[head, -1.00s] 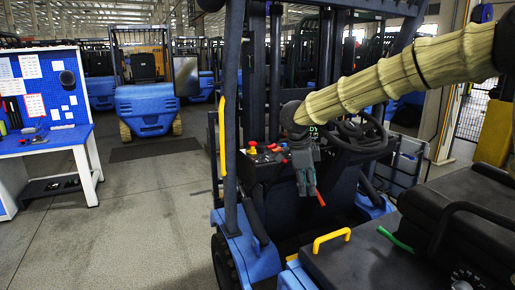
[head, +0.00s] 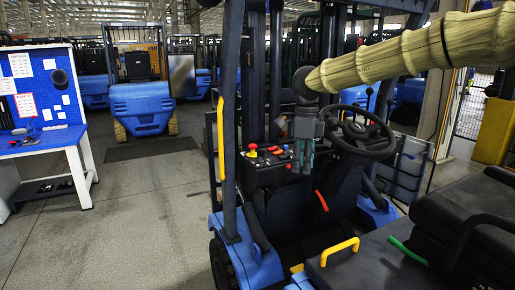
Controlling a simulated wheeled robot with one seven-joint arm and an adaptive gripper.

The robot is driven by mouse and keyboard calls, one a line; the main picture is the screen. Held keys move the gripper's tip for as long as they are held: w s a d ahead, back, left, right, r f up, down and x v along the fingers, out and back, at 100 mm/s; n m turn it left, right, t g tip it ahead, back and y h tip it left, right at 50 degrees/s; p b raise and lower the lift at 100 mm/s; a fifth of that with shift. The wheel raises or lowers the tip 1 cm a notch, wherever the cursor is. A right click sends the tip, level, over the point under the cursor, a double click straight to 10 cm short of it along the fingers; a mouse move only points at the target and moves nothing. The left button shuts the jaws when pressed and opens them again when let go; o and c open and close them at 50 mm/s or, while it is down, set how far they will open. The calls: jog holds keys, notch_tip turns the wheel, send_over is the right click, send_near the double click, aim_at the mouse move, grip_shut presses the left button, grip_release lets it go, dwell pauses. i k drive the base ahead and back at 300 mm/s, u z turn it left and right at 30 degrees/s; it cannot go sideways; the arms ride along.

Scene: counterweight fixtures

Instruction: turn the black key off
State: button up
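I cannot make out the black key; it is too small or hidden behind my gripper. The dark control panel (head: 266,173) stands left of the steering wheel (head: 360,134) on the blue forklift. It carries a red-and-yellow stop button (head: 252,149) and small red controls (head: 276,150). My gripper (head: 302,171) points down at the panel's right edge, between the panel and the wheel. Its fingers are small and dark, so their opening and any contact are unclear.
A dark mast post (head: 231,120) with a yellow grab bar (head: 221,138) stands left of the panel. A red lever (head: 321,201) sits below the wheel. The seat (head: 465,215) and a yellow handle (head: 339,251) are at lower right. Open floor lies left.

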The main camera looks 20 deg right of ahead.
aim_at(261, 153)
jog(key=i, duration=1.3)
